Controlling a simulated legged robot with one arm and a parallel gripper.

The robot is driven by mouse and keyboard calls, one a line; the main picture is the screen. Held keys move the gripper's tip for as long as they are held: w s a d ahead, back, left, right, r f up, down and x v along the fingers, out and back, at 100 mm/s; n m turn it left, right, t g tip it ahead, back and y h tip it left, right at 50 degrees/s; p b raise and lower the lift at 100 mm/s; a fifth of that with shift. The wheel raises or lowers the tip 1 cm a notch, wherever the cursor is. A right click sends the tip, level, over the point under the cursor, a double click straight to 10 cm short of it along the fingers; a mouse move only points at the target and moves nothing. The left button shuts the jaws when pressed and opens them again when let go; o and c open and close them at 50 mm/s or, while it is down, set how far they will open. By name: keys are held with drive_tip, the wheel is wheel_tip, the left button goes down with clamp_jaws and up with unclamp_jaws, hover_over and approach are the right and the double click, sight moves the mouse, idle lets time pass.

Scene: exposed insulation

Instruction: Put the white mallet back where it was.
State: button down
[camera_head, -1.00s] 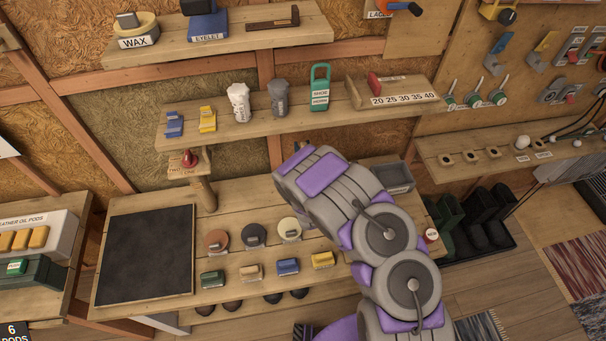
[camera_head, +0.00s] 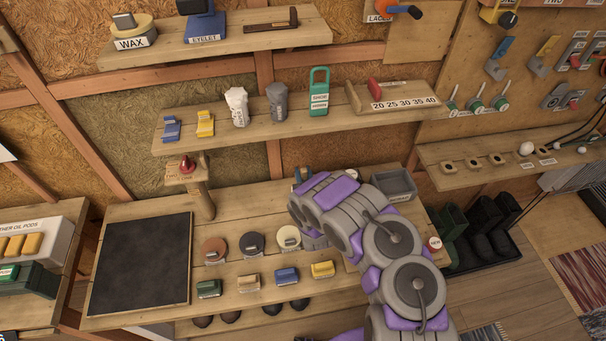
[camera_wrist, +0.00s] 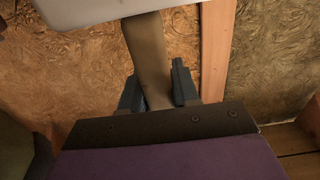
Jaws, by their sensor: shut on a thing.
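In the wrist view, my gripper (camera_wrist: 157,92) is shut on the brown handle (camera_wrist: 148,50) of the white mallet. The mallet's pale head (camera_wrist: 110,10) shows at the top edge and is partly cut off. The handle stands nearly upright between the two dark jaws. In the head view, my bent arm hides my gripper and the mallet, above the back right part of the workbench (camera_head: 130,210). I cannot tell whether the mallet touches anything.
A black mat (camera_head: 140,262) covers the bench's left part. Round tins and small coloured blocks (camera_head: 287,277) stand near its front. A grey bin (camera_head: 394,186) is right of my arm. The middle shelf (camera_head: 215,133) holds several tools.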

drive_tip(key=c, duration=0.8)
unclamp_jaws()
drive_tip(key=shift+a, duration=0.25)
drive_tip(key=shift+d, duration=0.1)
drive_tip(key=p+v, duration=0.3)
drive_tip(key=v, duration=0.4)
drive_tip(key=shift+s+d, duration=0.1)
drive_tip(key=shift+s, duration=0.2)
drive_tip(key=shift+r, duration=0.2)
